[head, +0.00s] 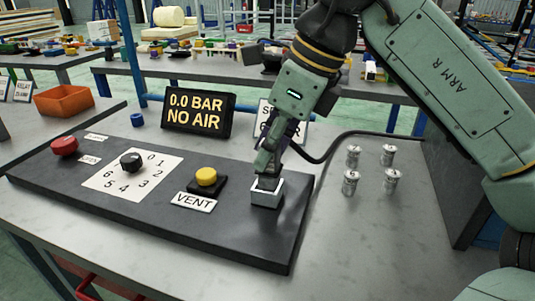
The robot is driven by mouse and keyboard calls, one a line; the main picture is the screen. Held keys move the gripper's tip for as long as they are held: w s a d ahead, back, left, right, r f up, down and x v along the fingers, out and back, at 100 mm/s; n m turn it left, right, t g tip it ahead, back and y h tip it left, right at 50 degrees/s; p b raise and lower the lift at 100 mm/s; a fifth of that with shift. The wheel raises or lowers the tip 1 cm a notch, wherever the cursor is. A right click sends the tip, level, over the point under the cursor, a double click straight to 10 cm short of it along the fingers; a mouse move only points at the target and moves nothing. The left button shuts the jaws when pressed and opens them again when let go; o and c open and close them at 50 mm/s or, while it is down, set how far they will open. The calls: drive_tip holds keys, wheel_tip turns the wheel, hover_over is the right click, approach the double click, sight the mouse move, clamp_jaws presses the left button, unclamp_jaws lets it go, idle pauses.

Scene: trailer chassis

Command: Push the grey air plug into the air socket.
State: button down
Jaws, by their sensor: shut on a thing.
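The air socket (266,194) is a light square-rimmed block on the dark panel, right of the yellow button. My gripper (268,168) points down just above it and is shut on the grey air plug (267,183). The plug's lower end is at the socket's opening; I cannot tell how deep it sits. A black hose (330,150) runs from behind my gripper to the right. The display (198,112) reads 0.0 BAR, NO AIR.
The dark panel (120,215) carries a yellow VENT button (206,177), a black numbered knob (131,162) and a red button (64,146). Several metal cylinders (352,170) stand to the right. A sign (290,125) stands behind my gripper. The front right of the table is clear.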

drive_tip(key=shift+w+a, duration=0.1)
drive_tip(key=shift+w, duration=0.45)
drive_tip(key=f, duration=0.1)
drive_tip(key=w+f, duration=0.1)
drive_tip(key=f, duration=0.1)
drive_tip(key=shift+p, duration=0.4)
drive_tip(key=shift+a+f, duration=0.1)
drive_tip(key=shift+f, duration=0.2)
drive_tip(key=shift+s+f, duration=0.1)
drive_tip(key=shift+f, duration=0.15)
drive_tip(key=c, duration=1.3)
unclamp_jaws()
drive_tip(key=v, duration=1.2)
drive_tip(key=shift+r, duration=0.25)
